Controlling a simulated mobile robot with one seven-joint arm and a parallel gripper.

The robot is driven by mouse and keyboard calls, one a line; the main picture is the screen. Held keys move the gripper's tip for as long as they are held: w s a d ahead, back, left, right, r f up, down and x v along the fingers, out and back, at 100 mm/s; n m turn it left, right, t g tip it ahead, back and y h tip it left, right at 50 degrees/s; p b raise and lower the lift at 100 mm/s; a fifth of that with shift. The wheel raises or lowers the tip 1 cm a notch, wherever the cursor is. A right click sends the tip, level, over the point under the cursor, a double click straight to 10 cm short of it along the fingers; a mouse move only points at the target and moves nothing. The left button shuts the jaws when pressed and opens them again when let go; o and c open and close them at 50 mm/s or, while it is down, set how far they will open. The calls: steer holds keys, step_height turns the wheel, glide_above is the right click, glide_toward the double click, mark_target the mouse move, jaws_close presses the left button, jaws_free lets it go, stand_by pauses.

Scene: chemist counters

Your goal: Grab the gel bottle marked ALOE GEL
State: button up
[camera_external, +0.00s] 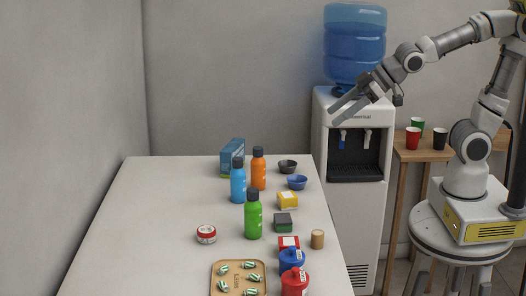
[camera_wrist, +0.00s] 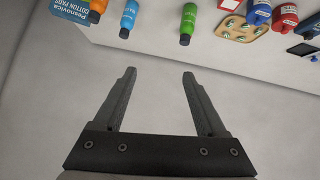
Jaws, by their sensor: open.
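No label reading ALOE GEL is legible, so I cannot tell which bottle is marked so. A green bottle (camera_external: 253,217) with a dark cap stands upright mid-counter; it also shows at the top of the wrist view (camera_wrist: 188,20). A blue bottle (camera_external: 238,183) and an orange bottle (camera_external: 258,170) stand behind it. They also appear in the wrist view, blue (camera_wrist: 130,14) and orange (camera_wrist: 97,7). My gripper (camera_external: 332,117) is open and empty, raised in front of the water dispenser, away from the bottles. Its fingers (camera_wrist: 159,73) are spread in the wrist view.
A red pot (camera_external: 295,283) and a blue pot (camera_external: 291,260) stand near the front right. A wooden tray (camera_external: 217,267), red-white tin (camera_external: 206,234), small boxes, cork-coloured cylinder (camera_external: 317,239) and bowls (camera_external: 297,182) surround the bottles. The counter's left is clear. A water dispenser (camera_external: 349,220) stands behind right.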

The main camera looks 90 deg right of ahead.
steer(key=w+f+n+t+y+b, duration=0.1)
steer(key=w+f+n+t, duration=0.1)
steer(key=w+f, duration=0.5)
steer(key=n+y+b, duration=0.2)
steer(key=y, duration=0.3)
glide_toward(251, 198)
steer(key=shift+t, duration=0.3)
steer(key=shift+d+f+b+x, duration=0.2)
steer(key=shift+b+x, duration=0.1)
steer(key=shift+x, duration=1.8)
steer(key=shift+d+f+b+x, duration=0.2)
steer(key=shift+b+x, duration=0.1)
steer(key=shift+x, duration=1.8)
steer(key=shift+d+f+b+x, duration=0.2)
steer(key=shift+b+x, duration=0.1)
steer(key=shift+x, duration=1.8)
steer(key=shift+s, duration=0.1)
steer(key=shift+r, duration=0.1)
jaws_close()
